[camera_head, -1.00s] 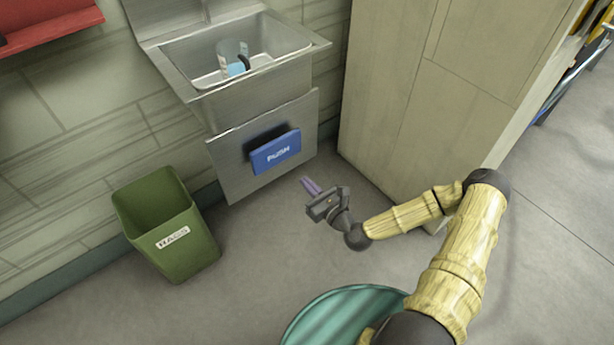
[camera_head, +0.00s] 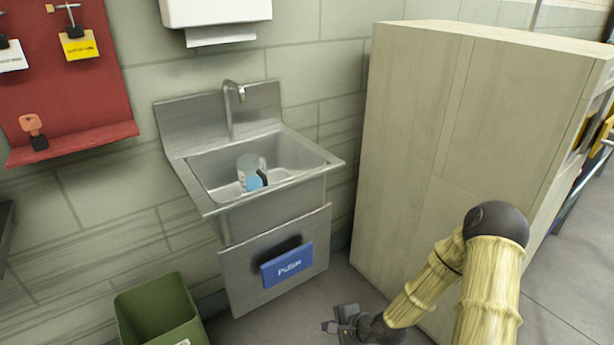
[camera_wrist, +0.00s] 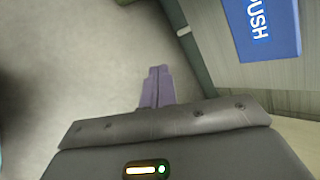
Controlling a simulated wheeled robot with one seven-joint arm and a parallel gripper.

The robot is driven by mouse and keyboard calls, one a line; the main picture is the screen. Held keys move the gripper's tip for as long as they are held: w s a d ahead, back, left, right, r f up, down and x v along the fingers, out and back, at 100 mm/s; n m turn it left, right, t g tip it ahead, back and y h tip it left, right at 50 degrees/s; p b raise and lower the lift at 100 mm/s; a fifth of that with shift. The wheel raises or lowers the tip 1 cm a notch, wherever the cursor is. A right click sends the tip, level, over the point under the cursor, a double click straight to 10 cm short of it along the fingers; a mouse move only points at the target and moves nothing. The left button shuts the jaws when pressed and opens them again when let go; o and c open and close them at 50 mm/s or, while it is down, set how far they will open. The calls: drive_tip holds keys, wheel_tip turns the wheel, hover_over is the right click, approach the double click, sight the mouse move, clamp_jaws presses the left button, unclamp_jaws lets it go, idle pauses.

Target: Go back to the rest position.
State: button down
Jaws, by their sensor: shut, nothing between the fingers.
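My gripper (camera_head: 328,326) is low in the camera_head view, in front of the cabinet's lower left corner and to the right of the blue push panel (camera_head: 287,266). In the camera_wrist view its purple fingers (camera_wrist: 157,85) are together with nothing between them, above bare grey floor. My arm reaches in from the bottom right, bent at a dark joint. The blue panel also shows at the top right of the camera_wrist view (camera_wrist: 262,28), apart from the fingers.
A steel sink (camera_head: 215,210) holds a clear pitcher (camera_head: 250,172) with a blue part. A green bin (camera_head: 155,315) stands at the lower left. A tall beige cabinet (camera_head: 430,150) stands right of the sink. A paper dispenser (camera_head: 215,12) and a red board (camera_head: 65,85) hang on the wall.

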drive_tip(key=s+d+r+n+g+h, duration=0.1)
drive_tip(key=s+d+r+n+h, duration=0.15)
drive_tip(key=s+r+n, duration=0.35)
drive_tip(key=s+d+r+n+g+h, duration=0.1)
drive_tip(key=s+d+r+n+h, duration=0.2)
drive_tip(key=r, duration=0.5)
drive_tip(key=s+d+r+n+g+h, duration=0.1)
drive_tip(key=s+d+r+n+h, duration=0.1)
drive_tip(key=s+d+r+n, duration=0.4)
wheel_tip(320, 180, up, 32)
drive_tip(key=w+a+m+p, duration=0.1)
drive_tip(key=w+a+p, duration=0.1)
drive_tip(key=p, duration=2.9)
drive_tip(key=shift+r, duration=0.15)
drive_tip(key=shift+a, duration=0.1)
